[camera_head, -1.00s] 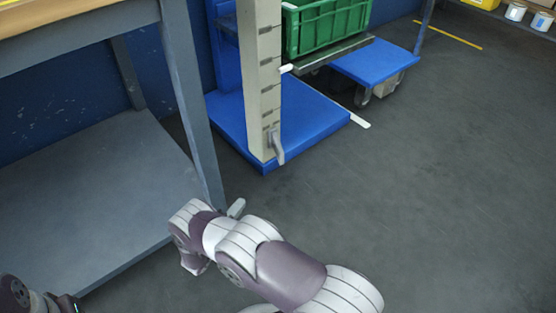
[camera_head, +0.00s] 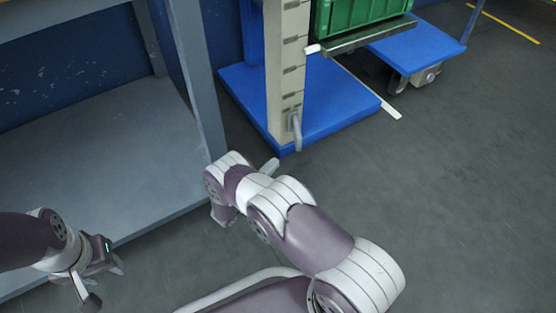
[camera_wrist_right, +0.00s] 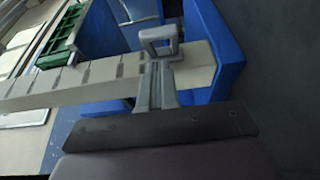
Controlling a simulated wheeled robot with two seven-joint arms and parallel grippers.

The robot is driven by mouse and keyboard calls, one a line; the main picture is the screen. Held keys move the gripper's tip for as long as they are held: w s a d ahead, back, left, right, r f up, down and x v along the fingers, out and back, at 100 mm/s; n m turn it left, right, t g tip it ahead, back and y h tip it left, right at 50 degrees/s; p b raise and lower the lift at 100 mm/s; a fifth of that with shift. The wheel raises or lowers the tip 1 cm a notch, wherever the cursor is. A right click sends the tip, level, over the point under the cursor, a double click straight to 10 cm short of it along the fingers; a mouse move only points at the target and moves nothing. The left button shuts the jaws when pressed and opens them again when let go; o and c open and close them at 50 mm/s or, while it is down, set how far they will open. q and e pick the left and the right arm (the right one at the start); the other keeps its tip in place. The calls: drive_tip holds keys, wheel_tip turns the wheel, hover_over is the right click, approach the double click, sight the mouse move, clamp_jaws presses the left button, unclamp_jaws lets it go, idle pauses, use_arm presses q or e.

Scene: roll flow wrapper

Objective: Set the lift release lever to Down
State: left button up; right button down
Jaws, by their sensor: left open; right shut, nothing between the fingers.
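The lift release lever (camera_head: 296,130) is a grey handle low on the pale slotted post (camera_head: 288,65). In the head view it hangs down and tilts slightly. In the right wrist view the grey looped lever handle (camera_wrist_right: 159,36) shows just beyond my fingertips. My right gripper (camera_head: 270,165) is shut and empty, below and left of the lever in the head view. Its closed fingers also show in the right wrist view (camera_wrist_right: 158,72); whether they touch the lever I cannot tell. My left gripper (camera_head: 106,282) is open and empty at the lower left, far from the lever.
The post stands on a blue base (camera_head: 335,105). A green crate (camera_head: 355,15) sits on the lift's platform, beside a blue wheeled cart (camera_head: 425,45). A grey table leg (camera_head: 195,80) and lower shelf (camera_head: 110,150) lie left of my right arm. Floor on the right is clear.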

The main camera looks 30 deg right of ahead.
drive_tip(key=b, duration=0.4)
approach(297, 133)
drive_tip(key=w+d+f, duration=0.1)
drive_tip(key=d+f, duration=0.3)
use_arm(q)
wheel_tip(297, 133, down, 4)
drive_tip(key=shift+f, duration=0.15)
use_arm(e)
drive_tip(key=shift+w+d+r, duration=0.25)
drive_tip(key=shift+w, duration=0.05)
